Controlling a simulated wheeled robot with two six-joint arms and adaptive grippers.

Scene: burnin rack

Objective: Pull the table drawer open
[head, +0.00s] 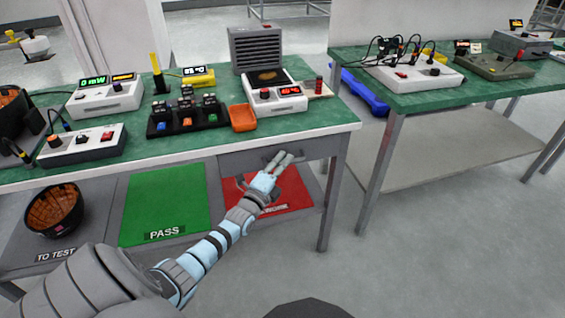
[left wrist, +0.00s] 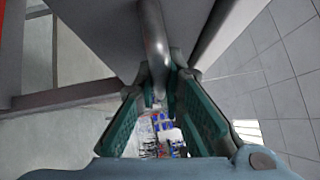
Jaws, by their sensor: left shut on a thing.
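The table drawer (head: 235,161) is a grey front under the right end of the green-topped table (head: 190,147). It looks about flush with the table's edge. Its bar handle (left wrist: 154,35) runs between the teal finger pads in the left wrist view. My left gripper (head: 281,161) reaches up to the drawer front from below and is shut on the handle; it also shows in the left wrist view (left wrist: 160,90). The gripper hides much of the handle in the head view. My right gripper is not in view.
Below the drawer, a lower shelf carries a green PASS mat (head: 165,200), a red mat (head: 300,186) and a dark basket (head: 53,222). Test devices and an orange tray (head: 243,118) stand on the tabletop. A second table (head: 440,98) is at right. Floor (head: 440,260) in front is clear.

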